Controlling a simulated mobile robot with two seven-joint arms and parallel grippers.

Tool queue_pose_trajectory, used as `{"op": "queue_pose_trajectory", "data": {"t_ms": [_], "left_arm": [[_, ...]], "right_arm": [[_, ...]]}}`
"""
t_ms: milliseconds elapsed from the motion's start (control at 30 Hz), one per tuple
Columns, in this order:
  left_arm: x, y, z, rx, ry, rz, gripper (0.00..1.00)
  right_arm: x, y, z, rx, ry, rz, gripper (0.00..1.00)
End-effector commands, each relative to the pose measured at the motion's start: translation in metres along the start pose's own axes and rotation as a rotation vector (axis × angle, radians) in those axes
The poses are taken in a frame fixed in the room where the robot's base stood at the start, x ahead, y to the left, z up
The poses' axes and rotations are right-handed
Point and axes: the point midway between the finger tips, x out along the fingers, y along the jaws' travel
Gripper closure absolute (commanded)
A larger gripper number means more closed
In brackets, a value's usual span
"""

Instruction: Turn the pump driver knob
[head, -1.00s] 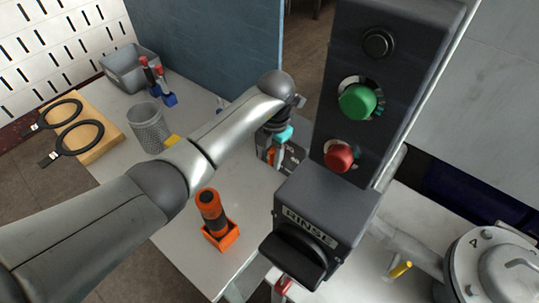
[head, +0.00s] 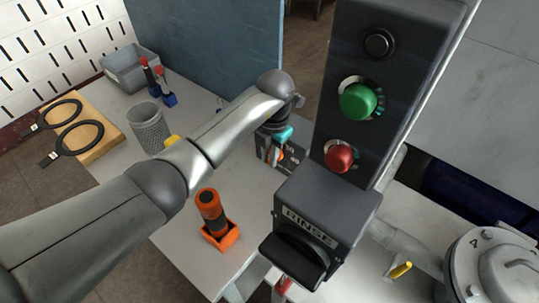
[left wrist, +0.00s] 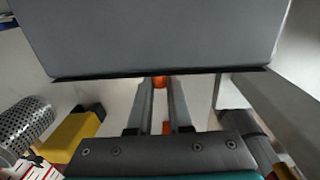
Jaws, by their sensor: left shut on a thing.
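My left gripper (head: 275,145) reaches down behind the left side of the dark control box and is mostly hidden there by my own wrist. In the left wrist view its two long fingers (left wrist: 160,85) are shut on a small orange part (left wrist: 160,81), which looks like the pump driver knob. The fingertips and the orange part are right at the lower edge of a large grey housing (left wrist: 155,35), so most of the part is hidden. A bit of orange also shows beside the gripper in the head view. My right gripper is not in view.
The control box has a green knob (head: 358,101), a red knob (head: 339,157) and a black RINSE knob (head: 293,258).

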Motion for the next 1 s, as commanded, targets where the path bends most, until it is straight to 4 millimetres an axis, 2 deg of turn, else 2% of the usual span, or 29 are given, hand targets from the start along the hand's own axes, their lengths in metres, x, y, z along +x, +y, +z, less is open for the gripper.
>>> {"op": "queue_pose_trajectory", "data": {"t_ms": [367,700,1000], "left_arm": [[0.002,0.006,0.0,-0.004,0.001,-0.171,1.0],[0.006,0.01,0.0,-0.004,-0.001,-0.414,1.0],[0.006,0.011,0.0,-0.002,-0.001,-0.554,1.0]], "right_arm": [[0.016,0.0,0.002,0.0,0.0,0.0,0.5],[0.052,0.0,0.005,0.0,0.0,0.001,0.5],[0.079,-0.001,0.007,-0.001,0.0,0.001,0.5]]}}
